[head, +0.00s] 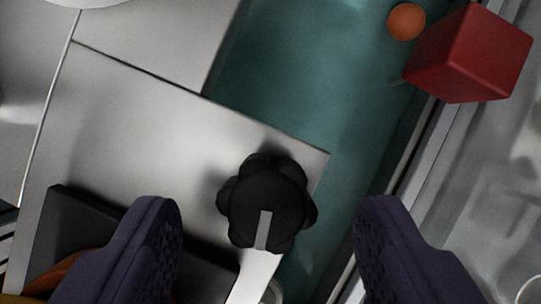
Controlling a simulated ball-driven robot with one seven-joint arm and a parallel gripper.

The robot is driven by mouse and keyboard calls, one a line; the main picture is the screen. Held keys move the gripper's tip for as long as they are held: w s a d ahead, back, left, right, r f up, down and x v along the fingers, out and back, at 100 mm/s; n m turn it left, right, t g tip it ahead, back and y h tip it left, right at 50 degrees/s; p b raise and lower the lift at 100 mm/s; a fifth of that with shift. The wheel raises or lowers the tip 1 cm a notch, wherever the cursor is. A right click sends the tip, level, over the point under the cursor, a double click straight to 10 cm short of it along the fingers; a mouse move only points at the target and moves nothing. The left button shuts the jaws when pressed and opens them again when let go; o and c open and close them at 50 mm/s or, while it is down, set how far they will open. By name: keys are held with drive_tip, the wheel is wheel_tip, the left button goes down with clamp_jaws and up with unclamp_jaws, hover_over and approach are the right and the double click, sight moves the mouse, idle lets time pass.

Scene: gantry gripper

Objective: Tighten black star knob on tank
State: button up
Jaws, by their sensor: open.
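The black star knob (267,204) sits near the corner of a light metal plate (140,120) on the tank. It has rounded lobes and a pale grey bar mark on its face, pointing toward the lower edge of the picture. My gripper (268,215) is open, with one dark purple finger to the left of the knob and the other to its right. Both fingers are apart from the knob, with a visible gap on each side. The teal inside of the tank (300,80) shows beyond the plate.
A red block (468,52) and an orange ball (406,21) are at the upper right, near the tank's rail (425,145). A dark flat block (75,235) lies on the plate at lower left, partly behind my left finger. A white round thing shows at the top left edge.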

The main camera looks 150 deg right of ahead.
drive_tip(key=shift+w+a+f, duration=0.1)
drive_tip(key=shift+w+f, duration=0.15)
drive_tip(key=shift+f, duration=0.4)
drive_tip(key=shift+c, duration=0.2)
drive_tip(key=c, duration=1)
drive_tip(key=shift+m, duration=0.3)
